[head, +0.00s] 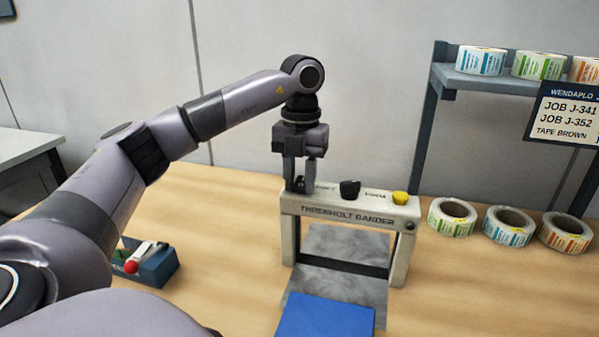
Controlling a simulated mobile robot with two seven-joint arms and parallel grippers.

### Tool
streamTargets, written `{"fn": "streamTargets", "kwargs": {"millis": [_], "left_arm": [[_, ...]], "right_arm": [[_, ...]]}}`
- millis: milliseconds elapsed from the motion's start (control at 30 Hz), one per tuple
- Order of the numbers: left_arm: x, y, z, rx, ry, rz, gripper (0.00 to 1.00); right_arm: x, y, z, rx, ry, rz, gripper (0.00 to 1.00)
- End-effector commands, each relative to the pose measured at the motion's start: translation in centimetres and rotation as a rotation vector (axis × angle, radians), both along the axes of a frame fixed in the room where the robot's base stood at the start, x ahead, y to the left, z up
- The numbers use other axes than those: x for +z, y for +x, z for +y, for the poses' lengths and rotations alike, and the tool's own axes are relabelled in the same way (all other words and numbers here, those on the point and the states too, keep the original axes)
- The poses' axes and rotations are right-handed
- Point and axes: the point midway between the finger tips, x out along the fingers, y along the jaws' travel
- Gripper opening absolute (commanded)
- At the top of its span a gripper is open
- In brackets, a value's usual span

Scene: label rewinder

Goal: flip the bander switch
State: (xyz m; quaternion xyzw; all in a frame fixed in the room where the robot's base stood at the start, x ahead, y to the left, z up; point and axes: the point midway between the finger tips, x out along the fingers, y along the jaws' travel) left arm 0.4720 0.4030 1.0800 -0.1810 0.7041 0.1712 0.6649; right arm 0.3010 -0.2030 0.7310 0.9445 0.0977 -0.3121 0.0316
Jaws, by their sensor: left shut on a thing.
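The bander (345,210) is a pale arch-shaped frame marked "THRENHOLT BANDER", standing on the wooden table. Its top carries a black knob (350,189) in the middle and a yellow button (400,198) at the right end. My left gripper (301,187) points straight down at the left end of the bander's top. Its fingers are shut on a small dark part there, which I take to be the bander switch; the fingers mostly hide it, and its position cannot be read. My right gripper is not in view.
A blue block (325,317) lies on the grey plate in front of the bander. A blue device with a red-knobbed lever (150,264) sits left. Label rolls (508,227) stand right, below a shelf (480,82) with more rolls and a job sign (568,114).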

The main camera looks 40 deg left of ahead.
Motion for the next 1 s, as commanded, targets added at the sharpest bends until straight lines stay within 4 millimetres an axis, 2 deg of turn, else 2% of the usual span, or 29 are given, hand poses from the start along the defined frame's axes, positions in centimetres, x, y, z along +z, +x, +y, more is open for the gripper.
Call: {"fn": "streamTargets", "kwargs": {"millis": [33, 133, 400, 800, 833, 867, 900, 1000], "left_arm": [[0.7, 0.1, 0.0, 0.001, -0.011, 0.022, 0.01], [0.8, 0.3, 0.1, 0.003, -0.038, 0.074, 0.01], [0.4, 0.6, 0.3, 0.002, -0.091, 0.161, 0.01], [0.4, 0.7, 0.4, 0.002, -0.100, 0.171, 0.01], [0.4, 0.7, 0.4, 0.002, -0.100, 0.171, 0.42], [0.4, 0.7, 0.3, 0.001, -0.100, 0.171, 0.51], [0.4, 0.6, 0.3, 0.001, -0.099, 0.172, 0.57], [0.4, 0.6, 0.3, 0.001, -0.099, 0.172, 0.57]], "right_arm": [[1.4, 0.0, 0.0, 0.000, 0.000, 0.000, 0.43], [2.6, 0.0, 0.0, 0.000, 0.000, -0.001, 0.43], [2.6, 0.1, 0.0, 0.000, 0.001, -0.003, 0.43], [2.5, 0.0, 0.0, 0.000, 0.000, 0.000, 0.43], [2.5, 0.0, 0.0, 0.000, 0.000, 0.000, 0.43], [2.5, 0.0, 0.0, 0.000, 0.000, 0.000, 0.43], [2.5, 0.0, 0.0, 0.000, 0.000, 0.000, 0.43], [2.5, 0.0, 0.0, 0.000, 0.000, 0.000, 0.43]]}}
